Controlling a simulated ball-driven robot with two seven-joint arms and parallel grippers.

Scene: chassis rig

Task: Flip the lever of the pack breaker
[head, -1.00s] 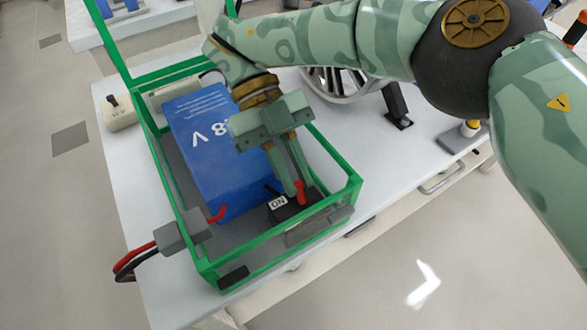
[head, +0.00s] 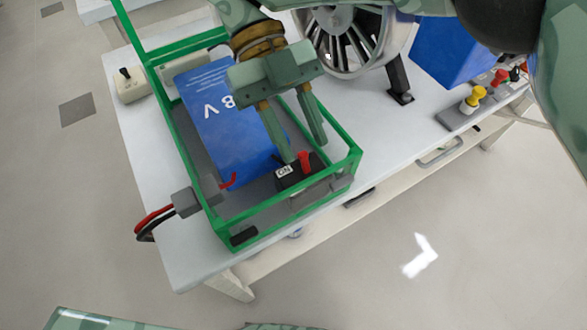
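The pack breaker (head: 296,181) is a small black block with a white ON label (head: 284,171). It sits at the near end of the green frame, by the blue battery pack (head: 215,125). Its red lever (head: 304,161) stands up to the right of the label. My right gripper (head: 305,151) points down over the breaker, open, with its fingers apart. Its left fingertip is close to the lever; I cannot tell whether it touches. My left gripper is out of view; only a piece of my body shows at the bottom left.
Green rails (head: 290,210) surround the pack and breaker. A grey connector (head: 197,198) with red and black cables is at the left. A wheel (head: 345,40) stands behind, and a block with a yellow knob (head: 474,97) is at the right. A cream switch box (head: 128,88) is at the back left.

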